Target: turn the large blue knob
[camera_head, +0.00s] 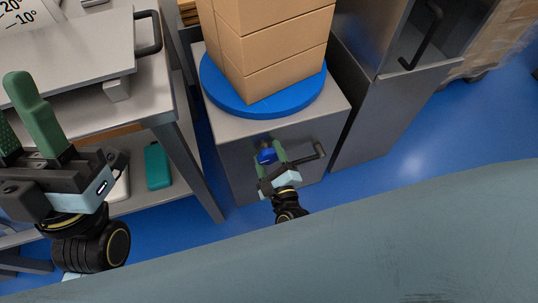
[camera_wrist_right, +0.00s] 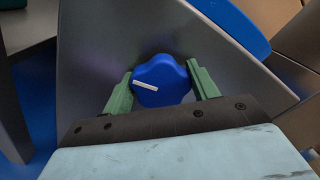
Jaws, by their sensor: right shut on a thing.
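The large blue knob (camera_wrist_right: 160,82) sits on the grey front panel of a cabinet. In the head view the knob (camera_head: 267,156) shows between the fingers of my right gripper (camera_head: 269,161). That gripper (camera_wrist_right: 162,88) is shut on the knob, with one green finger on either side. My left gripper (camera_head: 30,120) is at the left of the head view, away from the knob, with its green fingers apart and nothing visible between them.
Brown boxes (camera_head: 272,45) are stacked on a blue round plate (camera_head: 285,98) on top of the grey cabinet (camera_head: 330,105).

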